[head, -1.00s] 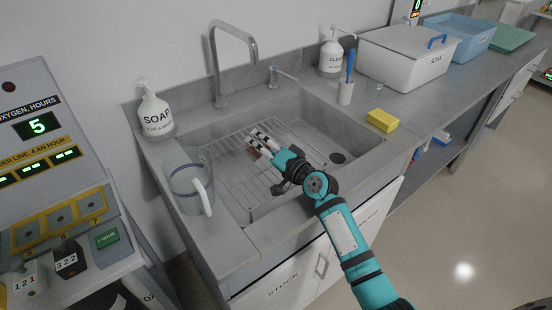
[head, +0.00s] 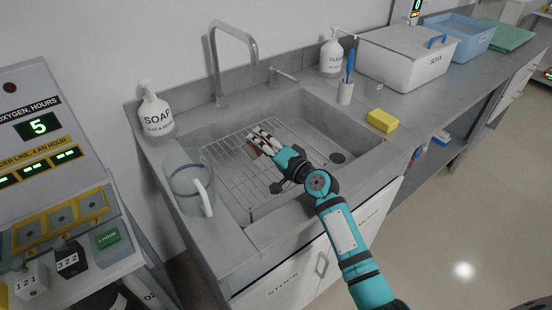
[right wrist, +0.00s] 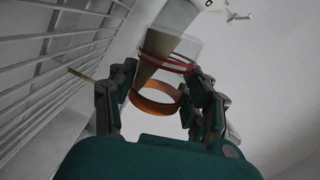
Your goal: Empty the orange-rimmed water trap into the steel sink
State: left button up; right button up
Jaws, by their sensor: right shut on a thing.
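My right gripper (head: 264,143) reaches over the steel sink (head: 318,118) from the front, low above the wire rack. It is shut on the water trap, of which only a small reddish-brown part (head: 256,151) shows beside the fingers in the head view. In the right wrist view the water trap (right wrist: 182,50) is a clear cup with a red band and an orange rim (right wrist: 151,104), between the fingers (right wrist: 160,100). It looks tilted. I cannot tell whether water is in it. My left gripper is not in view.
A wire rack (head: 228,172) lies in the sink near the drain (head: 337,158). A clear jug (head: 187,188) and a soap bottle (head: 155,116) stand on the left rim. The tap (head: 217,65) rises behind. A yellow sponge (head: 382,120) and a brush cup (head: 345,92) are to the right.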

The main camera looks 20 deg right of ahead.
jog(key=shift+r+m, duration=0.1)
jog(key=shift+m, duration=0.2)
jog(key=shift+w+d+r+m, duration=0.1)
jog(key=shift+w+d+m, duration=0.05)
jog(key=shift+d+m, duration=0.25)
jog(key=shift+w+d+r+m, duration=0.1)
jog(key=shift+d+m, duration=0.2)
jog(key=shift+m, duration=0.2)
dwell(0.9)
jog(key=shift+d+r+m+p, duration=0.1)
jog(key=shift+d+m+p, duration=0.1)
jog(key=shift+m, duration=0.4)
jog(key=shift+d+r+m+p, duration=0.1)
jog(key=shift+m+p, duration=0.1)
jog(key=shift+m, duration=0.4)
dwell(1.0)
